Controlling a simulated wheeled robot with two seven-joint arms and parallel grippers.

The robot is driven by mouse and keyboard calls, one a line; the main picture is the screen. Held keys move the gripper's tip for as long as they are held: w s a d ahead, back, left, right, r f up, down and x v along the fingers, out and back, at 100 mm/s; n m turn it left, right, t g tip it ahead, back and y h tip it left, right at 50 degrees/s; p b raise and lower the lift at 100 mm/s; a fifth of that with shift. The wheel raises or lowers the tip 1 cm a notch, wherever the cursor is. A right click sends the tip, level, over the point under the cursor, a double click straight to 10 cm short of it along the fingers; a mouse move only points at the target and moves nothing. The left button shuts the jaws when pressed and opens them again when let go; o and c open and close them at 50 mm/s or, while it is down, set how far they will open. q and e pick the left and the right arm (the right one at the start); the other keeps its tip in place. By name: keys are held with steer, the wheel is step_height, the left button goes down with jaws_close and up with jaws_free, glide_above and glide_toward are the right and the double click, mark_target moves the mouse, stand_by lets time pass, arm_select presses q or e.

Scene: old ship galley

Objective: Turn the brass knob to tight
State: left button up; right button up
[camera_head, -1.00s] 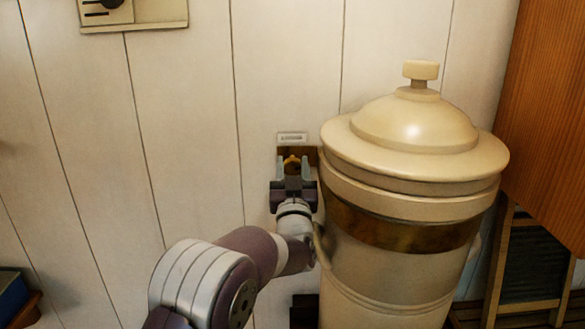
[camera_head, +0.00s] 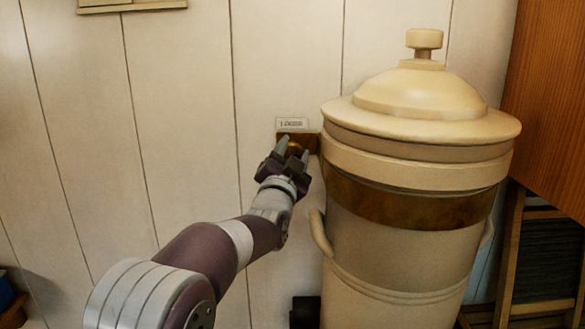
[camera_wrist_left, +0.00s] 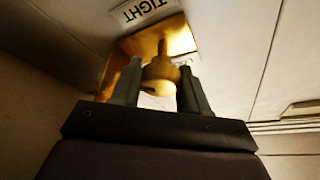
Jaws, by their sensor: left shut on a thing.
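The brass knob (camera_head: 293,149) sits on a brass plate (camera_head: 312,141) on the white plank wall, left of a large cream urn. My left gripper (camera_head: 294,151) is shut on it, with its fingers tilted to the right. In the left wrist view the knob (camera_wrist_left: 160,78) is between the two grey fingers (camera_wrist_left: 159,68), in front of the plate (camera_wrist_left: 143,45). A label there reads TIGHT upside down (camera_wrist_left: 143,11). In the head view a small label above the plate (camera_head: 291,124) seems to read LOOSE. My right gripper is not in view.
The cream urn (camera_head: 420,165) stands close to the right of the knob, its side handle (camera_head: 321,233) near my left wrist. A wooden cabinet (camera_head: 548,100) is at the far right. The plank wall left of the knob (camera_head: 185,130) is clear.

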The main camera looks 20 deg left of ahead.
arm_select(q)
steer(key=m+b, duration=0.1)
steer(key=m+h+b, duration=0.1)
steer(key=m, duration=0.1)
steer(key=shift+a+f+m+g+h, duration=0.1)
steer(key=shift+f+m+g+h, duration=0.05)
steer(key=shift+m+g+h, duration=0.45)
steer(key=shift+m+g, duration=0.1)
steer(key=shift+m, duration=0.6)
steer(key=shift+r+m, duration=0.2)
steer(key=shift+m, duration=0.3)
steer(key=m, duration=0.1)
steer(key=m+g+p, duration=0.1)
steer(key=shift+r+m+g+h, duration=0.2)
steer(key=shift+m+g+h, duration=0.1)
steer(key=shift+m, duration=0.1)
steer(key=shift+m+g+p, duration=0.7)
steer(key=shift+m+p, duration=0.9)
steer(key=shift+m, duration=0.5)
steer(key=o, duration=1)
steer(key=shift+o, duration=0.2)
steer(key=shift+w+a+f, duration=0.1)
steer(key=shift+w+f, duration=0.05)
